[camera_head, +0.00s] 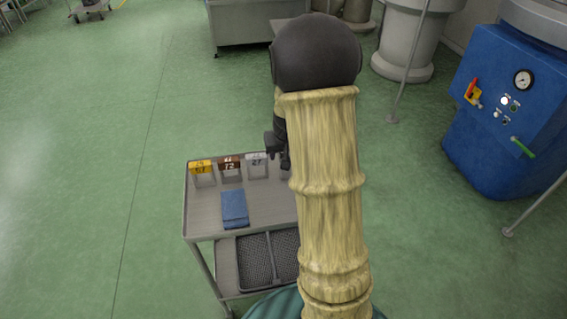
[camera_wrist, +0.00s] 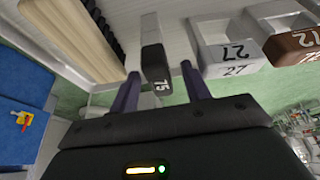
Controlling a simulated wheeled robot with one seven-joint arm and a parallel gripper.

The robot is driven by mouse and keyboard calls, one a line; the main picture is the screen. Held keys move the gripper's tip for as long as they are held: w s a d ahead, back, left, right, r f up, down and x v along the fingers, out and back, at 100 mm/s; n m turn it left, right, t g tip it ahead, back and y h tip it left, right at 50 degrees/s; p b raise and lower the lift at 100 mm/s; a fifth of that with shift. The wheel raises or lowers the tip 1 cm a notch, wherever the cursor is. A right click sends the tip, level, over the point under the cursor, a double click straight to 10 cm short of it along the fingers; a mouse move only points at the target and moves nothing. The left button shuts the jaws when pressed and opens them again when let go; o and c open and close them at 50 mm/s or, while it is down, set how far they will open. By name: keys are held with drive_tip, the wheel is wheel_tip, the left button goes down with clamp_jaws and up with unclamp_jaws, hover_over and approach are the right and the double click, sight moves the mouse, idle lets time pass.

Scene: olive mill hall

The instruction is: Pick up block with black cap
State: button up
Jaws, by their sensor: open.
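The black-capped block, marked 75 (camera_wrist: 156,62), shows in the wrist view between the two fingers of my gripper (camera_wrist: 160,73). Its black face is toward the camera, with visible gaps to the fingers on both sides. I cannot tell whether the fingertips reach down beside it. My gripper is open and empty. In the head view my gripper (camera_head: 277,151) hangs over the far edge of the grey cart (camera_head: 205,221), partly behind my arm. The black-capped block is hidden there.
A white piece marked 27 (camera_head: 256,158), a brown one marked 12 (camera_head: 229,163) and a yellow one (camera_head: 201,168) stand in a row left of my gripper. A folded blue cloth (camera_head: 234,208) lies nearer. A blue machine (camera_head: 497,115) stands right.

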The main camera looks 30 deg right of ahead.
drive_tip(key=x, duration=0.3)
drive_tip(key=shift+f, duration=0.1)
idle(0.3)
clamp_jaws()
